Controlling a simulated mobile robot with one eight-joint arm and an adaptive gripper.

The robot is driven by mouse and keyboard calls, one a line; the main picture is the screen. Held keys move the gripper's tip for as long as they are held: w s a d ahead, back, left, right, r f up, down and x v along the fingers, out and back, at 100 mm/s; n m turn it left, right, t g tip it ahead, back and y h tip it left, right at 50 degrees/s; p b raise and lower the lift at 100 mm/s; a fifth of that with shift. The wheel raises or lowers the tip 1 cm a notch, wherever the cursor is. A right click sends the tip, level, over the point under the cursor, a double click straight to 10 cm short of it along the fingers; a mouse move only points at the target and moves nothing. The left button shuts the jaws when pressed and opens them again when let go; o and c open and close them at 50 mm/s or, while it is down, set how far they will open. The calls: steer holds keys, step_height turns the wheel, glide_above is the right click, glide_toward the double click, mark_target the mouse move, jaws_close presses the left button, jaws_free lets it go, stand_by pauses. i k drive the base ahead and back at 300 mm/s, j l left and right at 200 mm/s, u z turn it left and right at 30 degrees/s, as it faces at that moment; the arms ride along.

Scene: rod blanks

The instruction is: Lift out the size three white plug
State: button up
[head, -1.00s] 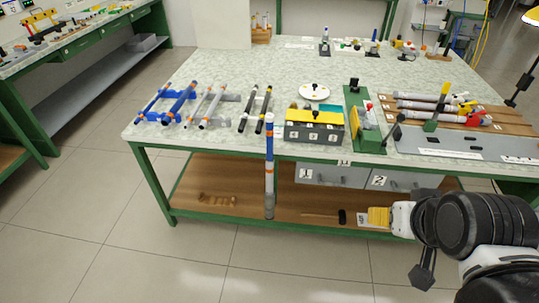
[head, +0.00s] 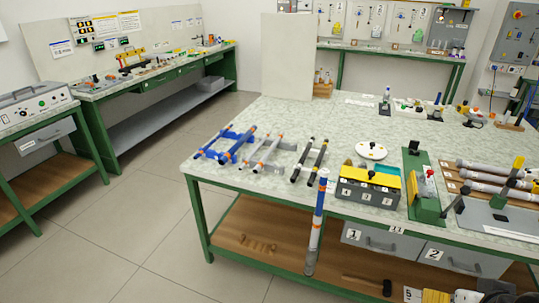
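I cannot make out a white plug of size three in the head view. A grey box (head: 365,196) with a yellow top and small numbered labels on its front stands near the front edge of the table; its inside is mostly hidden. A white round disc (head: 371,151) with a dark knob lies behind it. Part of my arm, with a white section and dark parts, shows at the bottom right edge. It is cut off by the frame, and no fingertips can be made out.
The table (head: 270,121) has a clear stretch at its back left. Blue rods (head: 236,144), grey rods and black rods (head: 317,160) lie on supports. A blue-and-white banded rod (head: 316,225) stands upright before the table edge. Numbered drawers (head: 379,240) hang below. Floor is free at left.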

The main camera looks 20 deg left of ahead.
mark_target(325, 173)
steer(key=i+j, duration=0.3)
steer(key=j, duration=0.2)
steer(key=i+j, duration=0.3)
steer(key=j, duration=0.15)
steer(key=i+j, duration=0.3)
steer(key=j, duration=0.2)
